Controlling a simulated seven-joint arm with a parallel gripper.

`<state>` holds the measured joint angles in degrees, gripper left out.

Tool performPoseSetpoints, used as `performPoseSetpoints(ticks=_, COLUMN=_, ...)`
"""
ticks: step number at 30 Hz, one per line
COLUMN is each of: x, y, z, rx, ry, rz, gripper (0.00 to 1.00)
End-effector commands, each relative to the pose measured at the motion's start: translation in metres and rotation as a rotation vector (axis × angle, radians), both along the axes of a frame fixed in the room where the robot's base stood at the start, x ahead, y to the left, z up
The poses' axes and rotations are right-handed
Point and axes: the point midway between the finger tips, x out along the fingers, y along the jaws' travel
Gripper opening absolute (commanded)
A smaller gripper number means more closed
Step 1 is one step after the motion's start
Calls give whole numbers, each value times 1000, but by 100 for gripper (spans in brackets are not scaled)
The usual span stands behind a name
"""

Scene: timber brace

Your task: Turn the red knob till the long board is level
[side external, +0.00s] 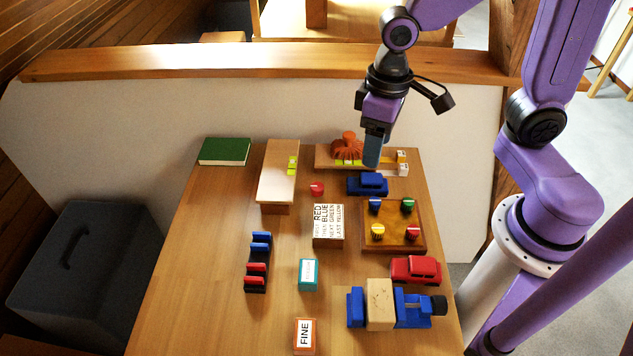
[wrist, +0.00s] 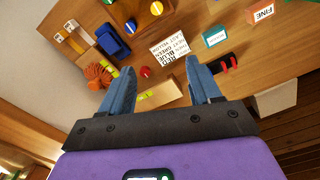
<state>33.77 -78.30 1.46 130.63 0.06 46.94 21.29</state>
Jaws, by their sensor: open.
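The long board (side external: 275,172) lies at the back left of the table, with a yellow-green level vial (side external: 292,165) on its right edge and a block under its near end. I cannot tell its tilt exactly. A small red knob (side external: 317,188) is just right of the board. In the wrist view the red knob (wrist: 145,72) shows between my fingers, beside the pale board (wrist: 160,96), which is partly hidden. My gripper (side external: 372,160) is open and empty above the back right of the table, right of the knob and apart from it. Its spread fingers (wrist: 160,66) show in the wrist view.
A peg board (side external: 393,242), lettered block (side external: 328,225), red car (side external: 416,269) and blue vise (side external: 413,310) stand nearer. A green book (side external: 225,151) lies back left.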

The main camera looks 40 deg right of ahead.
Motion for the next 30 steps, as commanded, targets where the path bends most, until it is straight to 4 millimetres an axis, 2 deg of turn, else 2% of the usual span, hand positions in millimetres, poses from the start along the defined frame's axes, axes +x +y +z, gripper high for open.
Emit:
performPoseSetpoints(ticks=1, x=15, y=3, z=-5, rx=-3, ry=4, rz=-72, gripper=63)
performPoseSetpoints(ticks=6, x=61, y=8, z=-20, rx=-5, ry=8, rz=-313, gripper=63)
performPoseSetpoints(ticks=15, x=134, y=0, z=-53, rx=-7, ry=15, rz=-722, gripper=63)
performPoseSetpoints(ticks=21, x=159, y=-9, z=-68, rx=-8, ry=17, rz=-889, gripper=63)
performPoseSetpoints(ticks=26, x=165, y=-11, z=-74, rx=-7, ry=17, rz=-929, gripper=63)
performPoseSetpoints(ticks=30, x=165, y=-11, z=-87, rx=-9, ry=18, rz=-930, gripper=63)
